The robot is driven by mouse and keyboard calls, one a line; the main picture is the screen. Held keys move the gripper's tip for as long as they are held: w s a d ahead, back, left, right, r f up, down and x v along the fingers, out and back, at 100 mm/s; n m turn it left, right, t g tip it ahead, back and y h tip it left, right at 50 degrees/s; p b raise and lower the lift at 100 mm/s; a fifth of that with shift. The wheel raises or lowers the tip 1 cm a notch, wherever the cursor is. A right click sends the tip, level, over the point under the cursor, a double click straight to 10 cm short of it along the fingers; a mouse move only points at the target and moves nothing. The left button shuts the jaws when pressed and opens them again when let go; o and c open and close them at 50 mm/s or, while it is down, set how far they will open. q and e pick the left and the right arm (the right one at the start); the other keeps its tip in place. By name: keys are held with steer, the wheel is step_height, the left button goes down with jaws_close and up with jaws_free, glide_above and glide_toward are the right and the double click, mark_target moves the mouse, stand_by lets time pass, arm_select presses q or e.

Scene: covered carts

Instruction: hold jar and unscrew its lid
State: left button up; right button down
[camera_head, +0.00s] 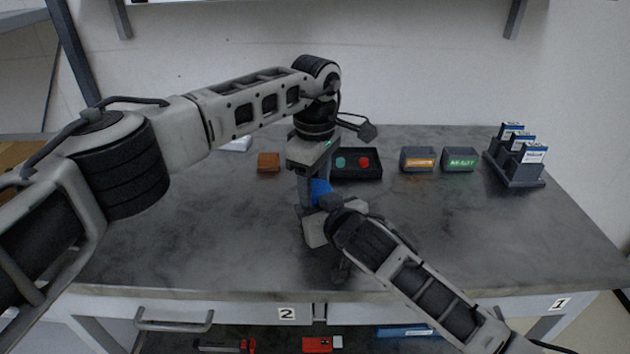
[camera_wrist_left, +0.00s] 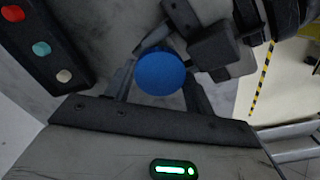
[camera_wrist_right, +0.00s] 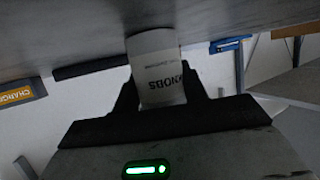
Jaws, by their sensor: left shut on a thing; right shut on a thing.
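The jar's blue lid (camera_head: 320,190) shows between my grippers near the middle of the bench, and as a round disc in the left wrist view (camera_wrist_left: 160,74). My left gripper (camera_head: 312,190) points down from above, its fingers on either side of the lid and shut on it. The white jar body (camera_wrist_right: 157,60), with a label reading "KNOBS", sits between the fingers of my right gripper (camera_wrist_right: 160,92), which is shut on it from the side. In the head view the body is mostly hidden by my right gripper (camera_head: 324,215). I cannot tell whether the lid has turned.
Behind the grippers is a black panel (camera_head: 372,174) with coloured buttons. An orange-brown block (camera_head: 268,161) lies left of it. Two labelled grey boxes (camera_head: 417,158) (camera_head: 459,159) and a rack (camera_head: 517,174) stand to the right. The grey bench (camera_head: 220,230) is clear at left and right front.

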arm_select(q)
steer(key=o, duration=1.1)
steer(key=shift+r, duration=0.1)
step_height(320, 180, up, 4)
steer(key=shift+r, duration=0.15)
steer(key=shift+c, duration=0.6)
step_height(320, 180, up, 3)
steer(key=shift+r+n, duration=0.15)
steer(key=shift+n, duration=0.35)
steer(key=shift+f, duration=3.95)
steer(key=shift+c, duration=0.3)
